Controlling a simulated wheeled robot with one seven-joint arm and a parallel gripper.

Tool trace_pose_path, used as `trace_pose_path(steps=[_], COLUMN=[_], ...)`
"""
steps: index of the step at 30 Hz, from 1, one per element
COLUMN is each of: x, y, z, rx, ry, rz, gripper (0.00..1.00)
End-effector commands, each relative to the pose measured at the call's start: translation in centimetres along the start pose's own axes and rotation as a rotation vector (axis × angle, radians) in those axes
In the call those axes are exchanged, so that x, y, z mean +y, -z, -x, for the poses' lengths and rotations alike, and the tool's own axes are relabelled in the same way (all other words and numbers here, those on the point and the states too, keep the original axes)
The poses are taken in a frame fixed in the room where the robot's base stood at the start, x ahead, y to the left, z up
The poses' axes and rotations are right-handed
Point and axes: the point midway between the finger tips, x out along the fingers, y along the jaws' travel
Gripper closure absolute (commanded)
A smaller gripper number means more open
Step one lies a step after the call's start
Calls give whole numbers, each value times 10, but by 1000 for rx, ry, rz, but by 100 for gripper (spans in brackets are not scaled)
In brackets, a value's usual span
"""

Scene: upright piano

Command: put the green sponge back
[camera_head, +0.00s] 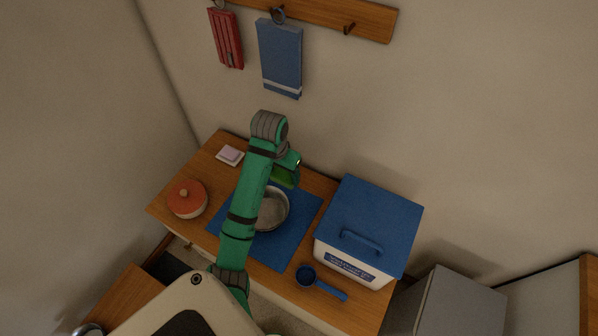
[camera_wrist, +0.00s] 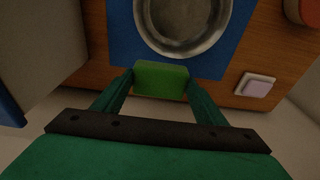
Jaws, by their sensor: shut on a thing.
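The green sponge (camera_wrist: 161,80) is between my gripper's two fingertips (camera_wrist: 161,84) in the wrist view, and the gripper is shut on it. In the head view the sponge (camera_head: 285,176) shows at the end of my green arm, above the back part of the wooden counter. A metal bowl or pan (camera_head: 271,209) sits on a blue mat (camera_head: 290,240), partly hidden by my arm. In the wrist view the metal bowl (camera_wrist: 182,18) lies just beyond the sponge.
A white box with a blue lid (camera_head: 372,222) stands on the right of the counter. A blue scoop (camera_head: 318,283) lies at the front, and an orange lidded pot (camera_head: 187,198) stands at left. A red cloth (camera_head: 227,39) and a blue towel (camera_head: 280,56) hang from a wall rack.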

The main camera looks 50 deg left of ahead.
Motion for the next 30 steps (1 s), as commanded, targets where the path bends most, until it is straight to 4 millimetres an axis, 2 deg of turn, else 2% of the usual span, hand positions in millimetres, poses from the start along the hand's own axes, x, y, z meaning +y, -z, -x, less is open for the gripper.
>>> trace_pose_path(steps=[6, 11, 18, 30], x=[4, 6, 6, 6], y=[16, 21, 41, 73], z=[-6, -14, -26, -79], rx=[5, -2, -2, -2], ry=[-1, -4, -2, 0], rz=[-6, -6, -6, -5], gripper=[59, 59, 59, 59])
